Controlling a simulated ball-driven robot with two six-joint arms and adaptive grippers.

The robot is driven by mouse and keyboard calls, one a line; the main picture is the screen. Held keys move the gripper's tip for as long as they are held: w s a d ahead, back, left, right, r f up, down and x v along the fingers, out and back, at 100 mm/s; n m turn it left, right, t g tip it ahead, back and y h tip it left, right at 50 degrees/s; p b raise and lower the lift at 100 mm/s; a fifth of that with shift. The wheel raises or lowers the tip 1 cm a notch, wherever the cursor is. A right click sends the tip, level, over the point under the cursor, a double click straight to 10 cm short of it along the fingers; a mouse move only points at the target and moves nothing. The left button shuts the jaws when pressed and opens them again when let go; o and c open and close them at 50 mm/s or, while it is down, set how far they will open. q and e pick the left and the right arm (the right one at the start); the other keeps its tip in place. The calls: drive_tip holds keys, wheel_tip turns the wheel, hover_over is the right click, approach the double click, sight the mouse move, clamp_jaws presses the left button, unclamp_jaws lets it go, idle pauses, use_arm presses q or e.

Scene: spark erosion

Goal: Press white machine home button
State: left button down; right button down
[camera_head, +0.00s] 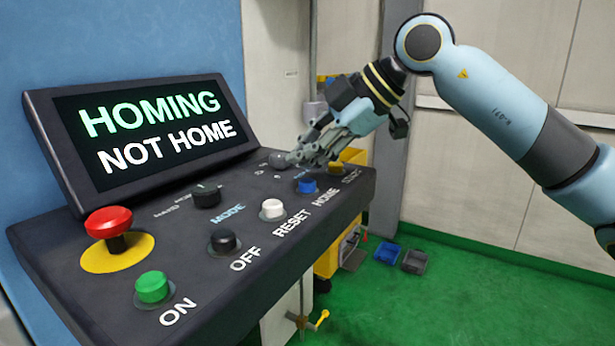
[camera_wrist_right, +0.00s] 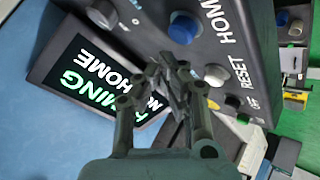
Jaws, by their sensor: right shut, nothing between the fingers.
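The dark control panel (camera_head: 190,255) carries a blue button (camera_head: 307,185) beside the HOME label and a white button (camera_head: 272,208) beside RESET. The blue button (camera_wrist_right: 184,28) and white button (camera_wrist_right: 215,74) also show in the right wrist view. The screen (camera_head: 150,135) reads HOMING NOT HOME. My right gripper (camera_head: 298,157) is shut and empty, above the panel's back right part, just behind the blue button in the head view. In the right wrist view its fingertips (camera_wrist_right: 172,78) hide part of the panel. My left gripper is not in view.
A red mushroom button (camera_head: 109,222), a black OFF button (camera_head: 223,240), a green ON button (camera_head: 153,287) and a mode knob (camera_head: 206,195) stand up from the panel. A grey knob (camera_head: 278,160) is close to my right fingers. Bins (camera_head: 414,261) lie on the green floor.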

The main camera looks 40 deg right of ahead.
sight(306, 182)
drive_tip(key=shift+r+p, duration=1.8)
drive_tip(key=shift+r, duration=0.5)
drive_tip(key=shift+f, duration=0.1)
